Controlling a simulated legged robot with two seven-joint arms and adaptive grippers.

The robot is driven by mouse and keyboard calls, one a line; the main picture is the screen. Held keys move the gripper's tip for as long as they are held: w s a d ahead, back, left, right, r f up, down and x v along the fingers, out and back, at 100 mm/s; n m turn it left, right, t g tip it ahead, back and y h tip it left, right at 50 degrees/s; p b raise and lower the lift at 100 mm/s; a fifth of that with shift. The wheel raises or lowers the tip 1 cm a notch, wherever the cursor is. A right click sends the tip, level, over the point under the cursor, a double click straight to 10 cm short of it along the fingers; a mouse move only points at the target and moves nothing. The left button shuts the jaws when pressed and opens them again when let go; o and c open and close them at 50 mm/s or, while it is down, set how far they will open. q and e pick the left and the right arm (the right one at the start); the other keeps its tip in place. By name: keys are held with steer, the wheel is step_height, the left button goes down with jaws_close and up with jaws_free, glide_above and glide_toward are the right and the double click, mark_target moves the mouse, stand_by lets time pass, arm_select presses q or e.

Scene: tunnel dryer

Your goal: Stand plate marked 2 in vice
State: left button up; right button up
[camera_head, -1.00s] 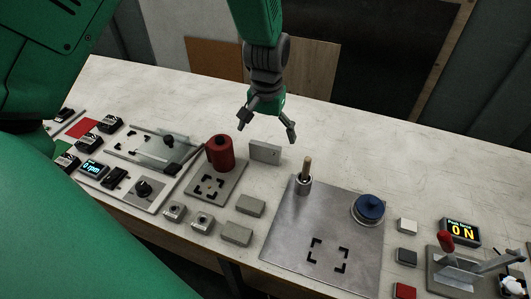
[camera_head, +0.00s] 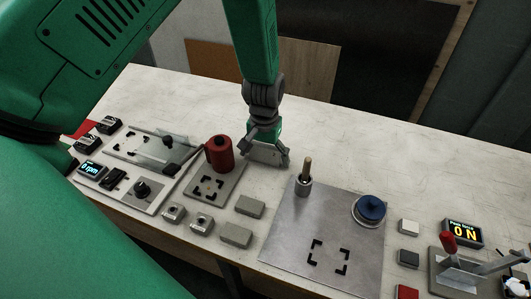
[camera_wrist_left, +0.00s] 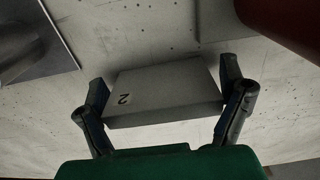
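A grey plate (camera_head: 266,155) stands on edge on the table beside the red cylinder. In the left wrist view the plate (camera_wrist_left: 165,90) bears a "2" on a small label. My left gripper (camera_head: 267,147) is lowered over it, its fingers open at the plate's two ends; it also shows in the left wrist view (camera_wrist_left: 165,103). I cannot tell whether the fingertips touch the plate. Two similar grey blocks, a far one (camera_head: 249,206) and a near one (camera_head: 236,235), lie nearby without readable marks. I cannot make out for certain which fixture is the vice. My right gripper is not in view.
The red cylinder (camera_head: 219,153) stands close to the left of my left gripper. A metal sheet (camera_head: 300,245) carries a wooden-handled tool (camera_head: 305,178) and a blue-topped round part (camera_head: 370,208). A red-knobbed lever device (camera_head: 455,270) is at right. The table's back is clear.

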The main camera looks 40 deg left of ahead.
arm_select(q)
steer(key=c, duration=0.9)
steer(key=shift+r, duration=0.1)
steer(key=shift+c, duration=0.2)
step_height(320, 180, up, 9)
steer(key=shift+f+p, duration=0.2)
steer(key=shift+p, duration=0.35)
steer(key=s+d+m, duration=0.1)
steer(key=s+d, duration=0.1)
steer(key=s+d+m, duration=0.1)
steer(key=s+d, duration=0.2)
steer(key=s+d+f+m, duration=0.1)
steer(key=s+d, duration=0.1)
steer(key=s, duration=0.1)
steer(key=shift+s+d, duration=0.15)
steer(key=shift+c, duration=0.2)
step_height(320, 180, up, 2)
steer(key=n+p, duration=0.3)
glide_above(265, 147)
step_height(265, 147, down, 6)
steer(key=shift+r+b, duration=0.2)
steer(key=shift+b, duration=0.2)
steer(key=shift+f, duration=0.5)
step_height(265, 147, down, 3)
steer(key=shift+f, duration=0.1)
steer(key=shift+o, duration=0.2)
